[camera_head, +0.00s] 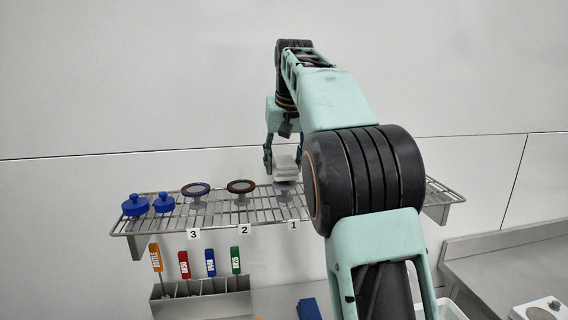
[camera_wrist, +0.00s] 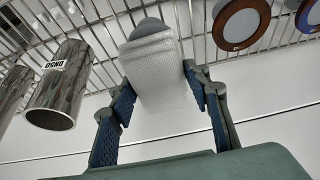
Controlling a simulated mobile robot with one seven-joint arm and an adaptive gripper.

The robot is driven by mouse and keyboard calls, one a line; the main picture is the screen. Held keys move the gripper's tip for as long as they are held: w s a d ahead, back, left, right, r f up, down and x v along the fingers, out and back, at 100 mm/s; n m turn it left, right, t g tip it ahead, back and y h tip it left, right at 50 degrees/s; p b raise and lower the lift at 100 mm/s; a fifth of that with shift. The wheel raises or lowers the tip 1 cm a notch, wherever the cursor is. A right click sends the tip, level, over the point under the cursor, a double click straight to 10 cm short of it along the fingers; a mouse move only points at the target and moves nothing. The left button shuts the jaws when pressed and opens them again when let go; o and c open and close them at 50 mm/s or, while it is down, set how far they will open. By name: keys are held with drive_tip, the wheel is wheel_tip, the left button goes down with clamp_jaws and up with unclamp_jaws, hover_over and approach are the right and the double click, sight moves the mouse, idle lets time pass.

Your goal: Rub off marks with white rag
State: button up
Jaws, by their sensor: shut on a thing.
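My gripper (camera_head: 283,150) reaches down over the wire shelf (camera_head: 160,218) at the spot labelled 1. It is shut on the white rag (camera_head: 285,167), which looks folded and also hangs between the fingers in the wrist view (camera_wrist: 158,75). The rag lies against or just above a grey round piece (camera_wrist: 148,25), mostly hidden behind it; contact is hard to tell.
Two blue caps (camera_head: 135,205) sit at the shelf's left end. Below, a grey holder (camera_head: 202,304) carries several coloured-handled tools. A metal counter (camera_head: 500,265) is at right. In the wrist view, metal cylinders (camera_wrist: 62,85), one labelled DN50, stand close left of my gripper.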

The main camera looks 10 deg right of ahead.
sight(287, 173)
drive_tip(key=shift+f+b, duration=0.6)
drive_tip(key=shift+f, duration=0.35)
drive_tip(key=shift+s+f+b, duration=0.1)
drive_tip(key=shift+s+b, duration=1.2)
drive_tip(key=shift+s, duration=0.75)
drive_tip(key=shift+w+r+p, duration=0.25)
drive_tip(key=shift+w+p, duration=0.3)
drive_tip(key=shift+p, duration=0.4)
drive_tip(key=shift+w+f+p, duration=0.1)
drive_tip(key=shift+w+p, duration=0.85)
drive_tip(key=shift+p, duration=0.15)
drive_tip(key=shift+w+f, duration=0.25)
drive_tip(key=shift+w, duration=0.2)
drive_tip(key=shift+p, duration=0.3)
